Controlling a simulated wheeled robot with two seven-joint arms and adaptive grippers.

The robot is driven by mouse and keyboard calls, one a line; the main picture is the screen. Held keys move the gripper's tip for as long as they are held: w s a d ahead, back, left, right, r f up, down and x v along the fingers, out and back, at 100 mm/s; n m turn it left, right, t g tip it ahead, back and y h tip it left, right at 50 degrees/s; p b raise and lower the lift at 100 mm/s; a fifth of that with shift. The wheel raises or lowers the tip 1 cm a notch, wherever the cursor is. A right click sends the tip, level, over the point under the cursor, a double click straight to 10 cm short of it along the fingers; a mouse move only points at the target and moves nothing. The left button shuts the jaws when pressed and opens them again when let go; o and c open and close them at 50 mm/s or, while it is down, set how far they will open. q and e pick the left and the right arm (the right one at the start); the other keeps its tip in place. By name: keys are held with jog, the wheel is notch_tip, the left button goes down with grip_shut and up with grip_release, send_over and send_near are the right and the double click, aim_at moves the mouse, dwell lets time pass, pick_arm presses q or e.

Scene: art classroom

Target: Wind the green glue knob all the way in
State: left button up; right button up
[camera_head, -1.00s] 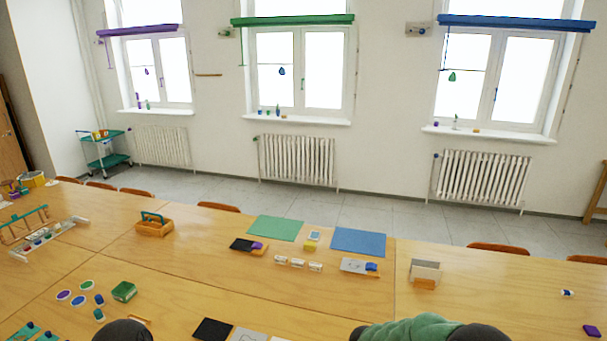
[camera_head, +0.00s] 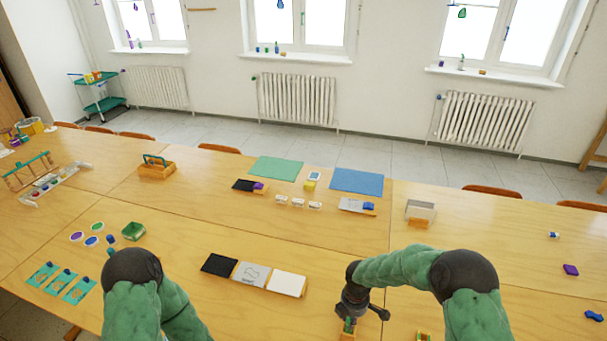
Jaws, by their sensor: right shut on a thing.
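My right gripper (camera_head: 349,319), dark and pointing down, is at the near edge of the table. It is shut on a small green part, which I take to be the green glue knob (camera_head: 349,325). Under it is a small orange block (camera_head: 347,336), cut off by the bottom of the picture. The gripper hides most of the knob, so how far it is wound in cannot be told. My left arm shows at lower left, but its gripper is out of view.
Just left of the right gripper lie a black pad, a grey drawing card (camera_head: 252,274) and a white pad (camera_head: 287,283). Another small green and orange object (camera_head: 423,336) is to its right. The table between it and the wooden card holder (camera_head: 419,213) is clear.

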jog(key=shift+n+p, duration=1.15)
jog(key=shift+n, duration=0.75)
jog(key=o, duration=1.6)
jog(key=shift+c, duration=0.2)
jog(key=shift+r+p, duration=2.2)
jog(key=shift+r, duration=0.8)
